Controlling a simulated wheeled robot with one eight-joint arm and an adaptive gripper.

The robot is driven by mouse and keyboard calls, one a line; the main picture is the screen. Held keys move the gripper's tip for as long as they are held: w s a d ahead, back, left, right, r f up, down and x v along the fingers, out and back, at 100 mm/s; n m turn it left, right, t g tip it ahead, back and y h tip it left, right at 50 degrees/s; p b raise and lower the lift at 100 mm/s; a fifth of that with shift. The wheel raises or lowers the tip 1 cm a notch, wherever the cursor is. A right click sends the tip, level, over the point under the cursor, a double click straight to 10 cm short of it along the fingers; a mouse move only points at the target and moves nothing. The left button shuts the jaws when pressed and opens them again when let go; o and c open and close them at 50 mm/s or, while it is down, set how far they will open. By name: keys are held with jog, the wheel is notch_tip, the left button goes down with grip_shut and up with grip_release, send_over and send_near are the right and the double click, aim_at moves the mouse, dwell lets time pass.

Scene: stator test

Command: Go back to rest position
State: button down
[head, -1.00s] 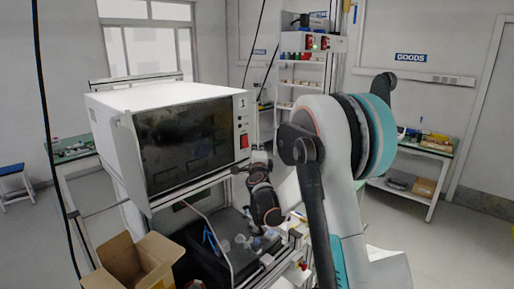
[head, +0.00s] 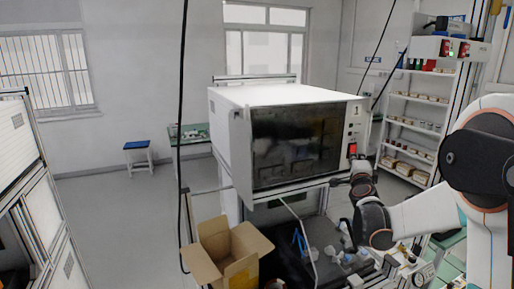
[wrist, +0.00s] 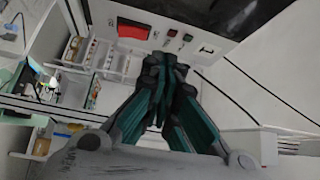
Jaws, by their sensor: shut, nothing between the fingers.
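My gripper (wrist: 168,72) shows in the wrist view with its dark fingers together and nothing between them. Beyond the fingertips is the front panel of the white test machine, with a red switch (wrist: 132,30) and small buttons. In the head view my arm reaches in from the right. Its wrist end (head: 362,188) is at the lower right front of the white test machine (head: 280,92).
An open cardboard box (head: 228,255) stands in front of the machine. Small parts lie on the dark shelf below it. Shelves (head: 415,125) stand at the back right. A blue stool (head: 138,155) is farther back. The floor to the left is clear up to another machine (head: 25,150).

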jog(key=s+a+f+n+g+y+b, duration=0.2)
jog(key=s+a+f+n+y+b, duration=0.15)
jog(key=s+a+n, duration=0.5)
jog(key=s+a+f+n+g+y+b, duration=0.2)
jog(key=s+a+n+y+b, duration=0.25)
jog(key=s+a, duration=0.55)
jog(key=s+f+n+g+h+b, duration=0.1)
jog(key=s+f+n+g+b, duration=0.2)
jog(key=s+f, duration=0.6)
jog(key=s+f+n+g+h+b, duration=0.1)
jog(key=s+f+n+g+b, duration=0.2)
jog(key=s+f, duration=0.7)
jog(key=s+n, duration=0.1)
jog(key=s, duration=0.6)
jog(key=shift+s+d+n+g, duration=0.15)
jog(key=shift+d+n+g, duration=0.1)
jog(key=shift+n+g, duration=0.15)
jog(key=shift+f, duration=0.1)
